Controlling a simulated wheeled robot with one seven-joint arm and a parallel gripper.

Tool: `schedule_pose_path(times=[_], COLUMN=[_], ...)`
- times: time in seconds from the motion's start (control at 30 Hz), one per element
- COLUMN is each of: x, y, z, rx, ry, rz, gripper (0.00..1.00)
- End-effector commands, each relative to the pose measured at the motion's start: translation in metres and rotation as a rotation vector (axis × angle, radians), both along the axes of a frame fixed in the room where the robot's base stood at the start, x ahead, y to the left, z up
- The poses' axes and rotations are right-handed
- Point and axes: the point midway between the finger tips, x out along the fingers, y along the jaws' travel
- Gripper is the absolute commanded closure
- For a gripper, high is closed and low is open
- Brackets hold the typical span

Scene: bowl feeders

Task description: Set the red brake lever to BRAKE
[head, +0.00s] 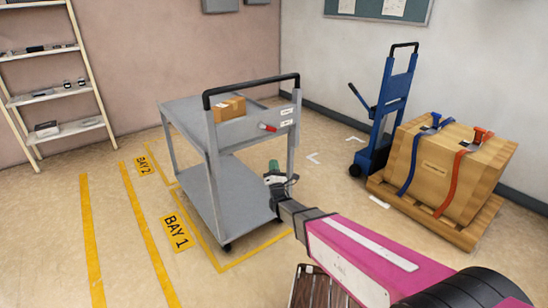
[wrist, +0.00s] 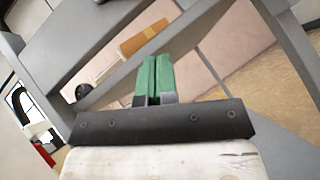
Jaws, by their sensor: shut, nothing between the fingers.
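The red brake lever (head: 268,127) is on the end panel of the grey cart (head: 240,132), below its black push handle, and its red grip points left and slightly up. Two small white labels (head: 287,118) sit right of it, too small to read. My gripper (head: 273,164) is below and a little right of the lever, apart from it in the picture. In the wrist view its green fingers (wrist: 153,78) are closed together with nothing between them. A red and white piece (wrist: 42,137) shows at the left there; I cannot tell whether it is the lever.
A cardboard box (head: 229,108) sits on the cart's top. A blue hand truck (head: 388,110) and a strapped crate (head: 450,165) on a pallet stand to the right. A shelf (head: 55,95) stands at the left. Floor left of the cart is clear, with yellow lines.

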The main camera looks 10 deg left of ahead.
Motion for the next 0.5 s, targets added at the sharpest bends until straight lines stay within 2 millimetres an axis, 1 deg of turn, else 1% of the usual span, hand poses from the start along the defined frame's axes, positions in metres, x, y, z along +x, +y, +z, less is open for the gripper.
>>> schedule_pose_path(times=[0.03,0.4,0.47,0.5], x=[0.007,0.057,0.065,0.066], y=[0.003,0.025,0.028,0.025], z=[0.004,0.046,0.053,0.059], rx=[0.0,0.0,0.0,0.0], ry=[0.0,-0.001,-0.001,0.0], rz=[0.0,0.001,0.0,0.0], gripper=[1.0,1.0,1.0,1.0])
